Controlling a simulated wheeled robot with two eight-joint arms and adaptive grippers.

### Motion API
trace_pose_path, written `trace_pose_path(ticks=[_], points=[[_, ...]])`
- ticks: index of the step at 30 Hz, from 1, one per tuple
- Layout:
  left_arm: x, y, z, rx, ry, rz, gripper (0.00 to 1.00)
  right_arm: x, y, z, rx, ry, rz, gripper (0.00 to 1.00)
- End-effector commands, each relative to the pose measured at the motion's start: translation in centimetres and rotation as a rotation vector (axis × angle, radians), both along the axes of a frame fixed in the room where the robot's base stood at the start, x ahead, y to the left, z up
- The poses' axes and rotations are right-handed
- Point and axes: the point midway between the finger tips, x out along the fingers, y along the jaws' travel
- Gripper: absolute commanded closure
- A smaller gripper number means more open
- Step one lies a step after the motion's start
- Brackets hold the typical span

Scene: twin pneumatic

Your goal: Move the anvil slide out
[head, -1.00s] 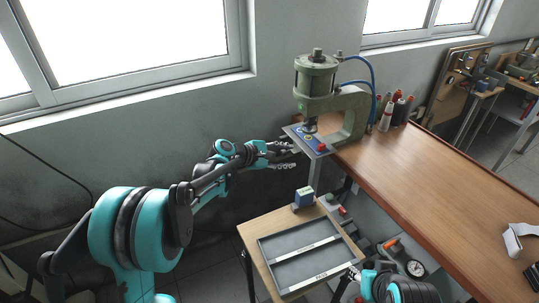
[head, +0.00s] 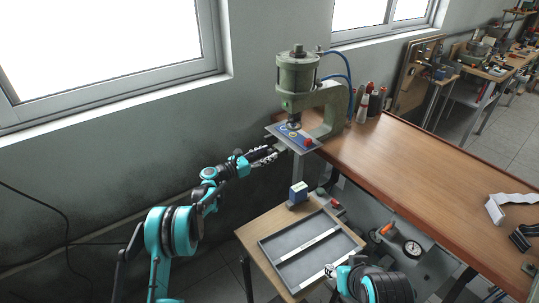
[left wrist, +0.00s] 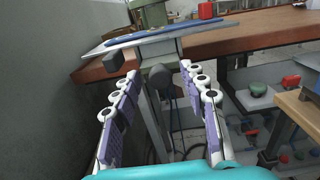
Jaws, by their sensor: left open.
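The green press (head: 298,85) stands at the left end of the wooden workbench. Its anvil slide (head: 290,136) is a flat plate under the ram, with a blue top and a red part, and juts past the bench end. In the left wrist view the slide (left wrist: 150,38) shows edge-on above the fingers, with a dark square block under its left side. My left gripper (head: 274,152) is open just left of and below the slide. A dark round knob (left wrist: 160,76) shows between its spread fingertips, not gripped. My right gripper (head: 328,270) is over the small table; its jaws are too small to judge.
Bottles (head: 368,105) stand beside the press. The wall is close on the left. The bench middle is clear.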

Motion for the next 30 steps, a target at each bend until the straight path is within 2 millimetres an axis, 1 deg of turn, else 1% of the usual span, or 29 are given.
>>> trace_pose_path(ticks=[3, 6, 14, 15, 17, 18, 19, 23, 26, 29, 30], points=[[0.8, -1.1, -0.1, 0.001, -0.001, 0.000, 0.57, 0.0, 0.0, -0.5, 0.000, 0.000, 0.000, 0.60], [1.1, -1.5, 0.0, 0.001, -0.001, 0.001, 0.57, 0.0, 0.0, -0.6, 0.000, 0.000, 0.000, 0.60], [1.2, -1.6, 0.1, 0.001, 0.000, 0.001, 0.57, 0.0, 0.0, -0.5, 0.000, 0.000, 0.000, 0.60], [1.2, -1.6, 0.1, 0.001, 0.000, 0.001, 0.67, 0.0, 0.0, -0.5, 0.000, 0.000, 0.000, 0.60], [1.2, -1.6, 0.1, 0.002, -0.001, 0.001, 0.83, 0.0, 0.0, -0.5, 0.000, 0.000, 0.000, 0.60], [1.2, -1.6, 0.1, 0.002, -0.001, 0.001, 0.94, 0.0, 0.0, -0.5, 0.000, 0.000, 0.000, 0.60], [1.2, -1.6, 0.1, 0.002, -0.001, 0.001, 1.00, 0.0, 0.0, -0.5, 0.000, 0.000, 0.000, 0.60], [1.2, -1.6, 0.1, 0.002, -0.001, 0.001, 1.00, 0.0, 0.0, -0.5, 0.000, 0.000, 0.000, 0.60], [0.9, -1.1, 0.1, 0.002, -0.001, 0.002, 1.00, 0.0, 0.0, -0.5, 0.000, 0.000, 0.000, 0.60], [0.0, 0.4, 0.0, 0.002, -0.001, 0.004, 1.00, 0.0, 0.0, -0.6, 0.000, 0.000, 0.000, 0.60], [-0.6, 1.3, 0.0, 0.002, -0.001, 0.005, 1.00, 0.0, 0.0, -0.7, 0.000, 0.000, 0.000, 0.60]])
